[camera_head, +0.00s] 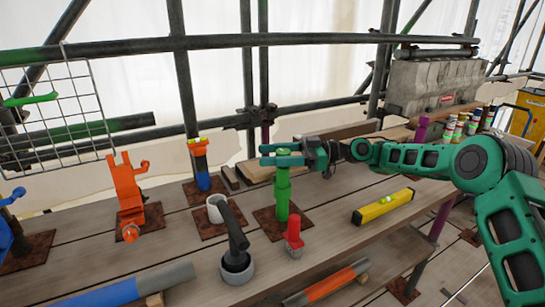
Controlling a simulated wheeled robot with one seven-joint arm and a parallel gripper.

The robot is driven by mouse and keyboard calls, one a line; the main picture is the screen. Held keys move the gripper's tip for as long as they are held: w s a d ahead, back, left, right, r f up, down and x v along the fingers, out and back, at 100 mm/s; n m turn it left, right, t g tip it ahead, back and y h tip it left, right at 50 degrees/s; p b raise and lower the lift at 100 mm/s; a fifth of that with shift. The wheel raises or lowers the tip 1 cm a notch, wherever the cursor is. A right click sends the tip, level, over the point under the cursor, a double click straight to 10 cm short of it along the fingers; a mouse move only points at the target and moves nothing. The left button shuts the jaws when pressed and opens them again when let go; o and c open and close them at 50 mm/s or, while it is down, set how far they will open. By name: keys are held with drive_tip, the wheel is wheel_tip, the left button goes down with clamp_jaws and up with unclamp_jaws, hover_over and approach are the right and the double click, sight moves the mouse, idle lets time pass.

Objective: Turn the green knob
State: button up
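A bright green upright post (282,195) stands on a rusty square plate on the plank deck, near the middle of the view. Its green top, the knob (283,153), is partly hidden by my gripper. My gripper (270,155) reaches in from the right at the height of this top. Its two teal fingers point left, one on the far side and one on the near side of the post's top. I cannot tell whether they touch it or are shut on it.
A red fitting (293,238) stands close in front of the post. A white cup (215,208) and a grey pot with a dark handle (237,262) are to the left. An orange clamp (129,195) stands farther left. A yellow level (383,207) lies at right.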

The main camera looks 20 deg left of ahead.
drive_tip(key=shift+d, duration=0.1)
drive_tip(key=v, duration=1)
drive_tip(key=shift+w+d, duration=0.3)
drive_tip(key=shift+f, duration=0.1)
